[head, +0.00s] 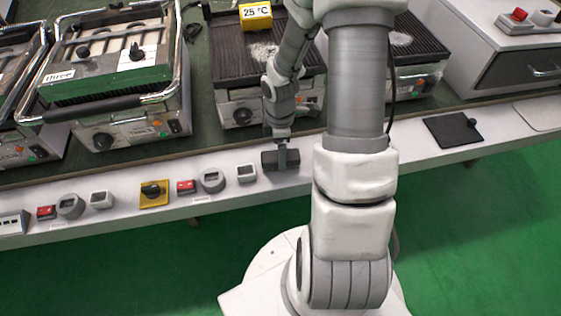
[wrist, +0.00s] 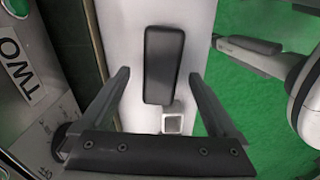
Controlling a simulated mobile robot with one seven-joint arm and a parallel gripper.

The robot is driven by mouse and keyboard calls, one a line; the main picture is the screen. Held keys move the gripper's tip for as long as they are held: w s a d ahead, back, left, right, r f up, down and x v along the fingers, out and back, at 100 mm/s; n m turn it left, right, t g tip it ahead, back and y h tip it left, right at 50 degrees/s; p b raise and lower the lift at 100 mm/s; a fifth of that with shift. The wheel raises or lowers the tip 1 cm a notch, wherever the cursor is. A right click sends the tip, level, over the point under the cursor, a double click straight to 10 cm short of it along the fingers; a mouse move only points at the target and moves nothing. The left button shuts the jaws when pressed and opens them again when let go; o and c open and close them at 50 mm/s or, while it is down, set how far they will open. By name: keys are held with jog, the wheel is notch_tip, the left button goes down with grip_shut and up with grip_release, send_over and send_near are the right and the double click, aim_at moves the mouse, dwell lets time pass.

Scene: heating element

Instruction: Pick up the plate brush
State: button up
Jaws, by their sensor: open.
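The plate brush appears to be the dark, rounded oblong block (wrist: 163,62) lying on the white ledge in the wrist view. In the head view it is a small dark block (head: 268,161) at the front of the counter, partly hidden by my gripper (head: 282,152). In the wrist view my gripper (wrist: 159,78) is open, with one finger on each side of the block's lower end. A gap shows between the block and each finger. I cannot tell how far the fingertips are above the ledge.
A small white-framed switch (wrist: 172,123) sits close to the block, and a grey dial (head: 212,180) is further left on the ledge. Griddles stand behind, one with a yellow "25 °C" sign (head: 256,15). A black pad (head: 452,130) lies to the right. Green floor is in front.

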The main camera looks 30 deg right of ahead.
notch_tip(320, 180, down, 3)
jog(key=shift+r+b, duration=0.1)
jog(key=shift+b, duration=0.3)
jog(key=shift+c, duration=0.2)
grip_shut()
jog(key=shift+r+p, duration=0.5)
jog(key=shift+r, duration=0.3)
notch_tip(320, 180, up, 3)
jog(key=shift+f+p, duration=0.1)
jog(key=shift+p, duration=0.7)
jog(key=s+d+r+p, duration=0.5)
jog(key=s+d+r, duration=0.1)
jog(key=s+d, duration=0.2)
jog(key=shift+s+r, duration=0.35)
jog(key=shift+s, duration=0.05)
